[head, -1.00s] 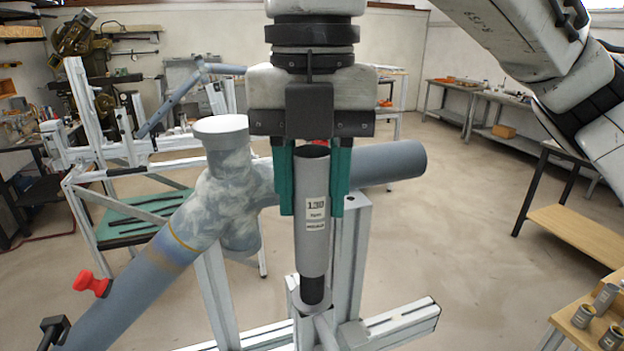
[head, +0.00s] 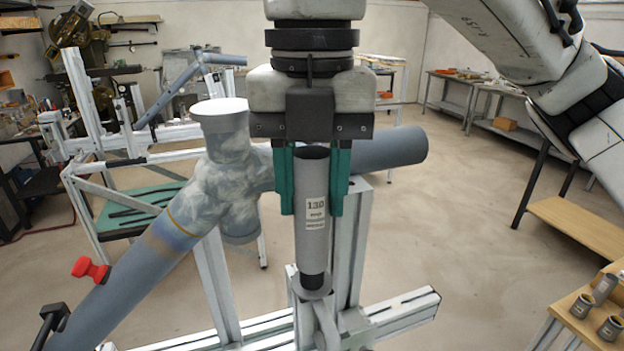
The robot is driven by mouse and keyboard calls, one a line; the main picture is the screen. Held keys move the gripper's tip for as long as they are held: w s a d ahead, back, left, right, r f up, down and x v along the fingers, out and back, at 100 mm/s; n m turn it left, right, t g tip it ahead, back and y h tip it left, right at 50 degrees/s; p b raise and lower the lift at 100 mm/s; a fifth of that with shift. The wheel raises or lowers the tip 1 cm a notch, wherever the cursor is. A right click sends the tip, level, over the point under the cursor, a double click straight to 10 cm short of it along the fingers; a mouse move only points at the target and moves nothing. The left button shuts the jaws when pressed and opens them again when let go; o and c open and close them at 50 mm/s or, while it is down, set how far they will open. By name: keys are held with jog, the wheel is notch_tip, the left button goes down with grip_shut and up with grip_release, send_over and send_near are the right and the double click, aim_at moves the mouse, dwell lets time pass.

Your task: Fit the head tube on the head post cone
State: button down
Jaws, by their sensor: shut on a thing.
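The head tube (head: 313,205) is a grey, near-upright tube with a white label reading 130. My gripper (head: 314,185) is shut on its upper part, with a green jaw on each side. The tube's open top shows between the jaws. Below its lower end, a short dark piece (head: 313,281), seemingly the head post cone, shows above a round silver flange (head: 312,291) on the jig post. The tube's lower end is lined up over the dark piece and close above the flange. Whether it touches or seats on the cone is hidden.
A large blue-grey frame joint (head: 225,190) with a sloping tube stands close on the left, its horizontal tube (head: 390,150) passing behind my gripper. A red knob (head: 90,269) sits on the left. Short tube pieces (head: 582,305) stand on a wooden table at right.

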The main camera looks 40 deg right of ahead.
aim_at(311, 213)
jog(key=shift+f+b, duration=0.6)
jog(key=shift+f, duration=0.9)
jog(key=c, duration=0.6)
grip_release()
notch_tip(311, 213, up, 11)
jog(key=shift+f, duration=0.1)
jog(key=shift+s, duration=0.1)
dwell(0.4)
